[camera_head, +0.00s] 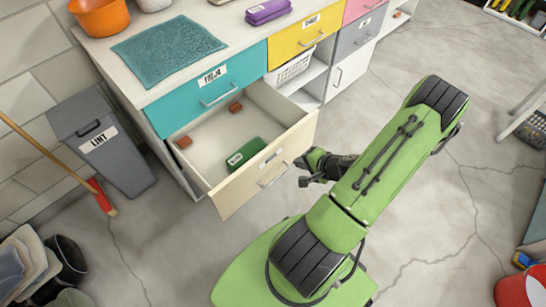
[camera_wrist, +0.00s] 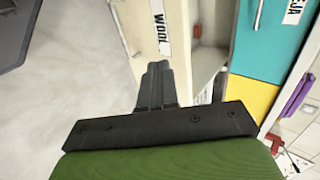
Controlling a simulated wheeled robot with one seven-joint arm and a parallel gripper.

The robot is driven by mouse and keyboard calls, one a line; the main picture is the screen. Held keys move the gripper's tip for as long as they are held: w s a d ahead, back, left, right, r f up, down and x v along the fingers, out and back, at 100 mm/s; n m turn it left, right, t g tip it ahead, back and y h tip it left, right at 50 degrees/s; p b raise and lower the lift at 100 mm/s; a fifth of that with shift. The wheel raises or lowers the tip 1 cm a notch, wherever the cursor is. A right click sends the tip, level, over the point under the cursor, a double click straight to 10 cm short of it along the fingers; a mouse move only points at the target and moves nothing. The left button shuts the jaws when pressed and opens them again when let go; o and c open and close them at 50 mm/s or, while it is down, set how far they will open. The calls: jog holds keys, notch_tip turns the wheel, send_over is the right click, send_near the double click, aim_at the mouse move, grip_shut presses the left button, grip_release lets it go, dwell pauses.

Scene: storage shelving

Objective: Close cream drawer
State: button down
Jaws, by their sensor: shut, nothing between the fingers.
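The cream drawer (camera_head: 265,172) is pulled out below the teal drawer, with its label and a bar handle (camera_head: 272,178) on the front. Inside lie a green case (camera_head: 246,152) and small brown blocks (camera_head: 235,107). My gripper (camera_head: 303,172) is just in front of the drawer front, near its right end; I cannot tell whether it touches. In the wrist view the gripper (camera_wrist: 157,72) is shut and empty, its fingers pointing along the cream drawer front (camera_wrist: 136,25), whose label reads WOOL.
The teal drawer (camera_head: 207,95) above and the yellow drawer (camera_head: 300,38) are shut. A grey bin (camera_head: 102,140) labelled LINT and a broom (camera_head: 103,197) stand left of the cabinet. The floor before the drawer is clear.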

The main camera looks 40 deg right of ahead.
aim_at(272, 152)
jog(key=x, duration=0.3)
jog(key=w+r+b+x, duration=0.1)
jog(key=x, duration=0.3)
jog(key=b+x, duration=0.1)
jog(key=x, duration=0.3)
jog(key=shift+w+a+r, duration=0.1)
jog(key=shift+w+r, duration=0.2)
jog(key=shift+r, duration=0.05)
jog(key=shift+w, duration=0.3)
jog(key=shift+w, duration=0.1)
